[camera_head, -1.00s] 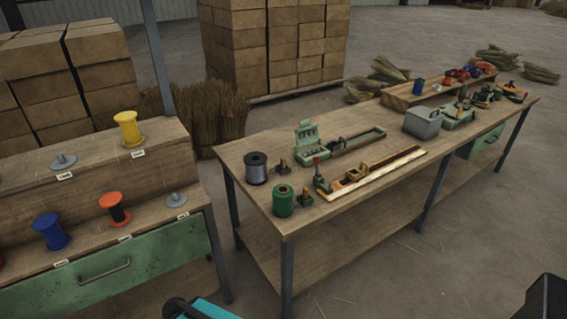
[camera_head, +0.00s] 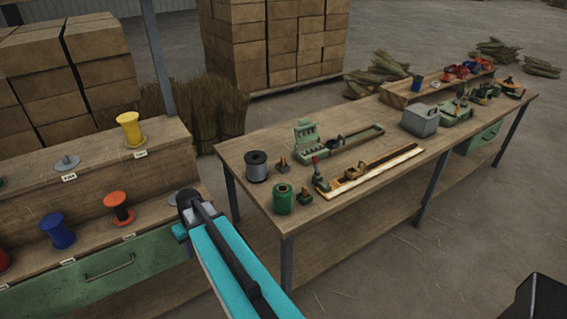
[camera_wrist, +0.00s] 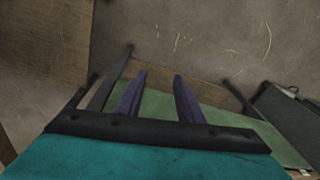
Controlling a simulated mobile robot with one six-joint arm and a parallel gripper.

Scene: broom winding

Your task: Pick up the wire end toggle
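I cannot make out a wire end toggle for certain in either view; it may be too small or hidden. A spool of grey wire with dark flanges (camera_head: 256,167) stands upright on the workbench near its left end. A green spool (camera_head: 283,198) stands in front of it. My gripper (camera_wrist: 159,75) shows in the wrist view, its two purple fingers apart with nothing between them. A green surface and bare floor lie beyond the fingers. In the head view, my teal arm reaches up between the spool rack and the bench.
The stepped rack (camera_head: 95,201) at left holds several coloured spools.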

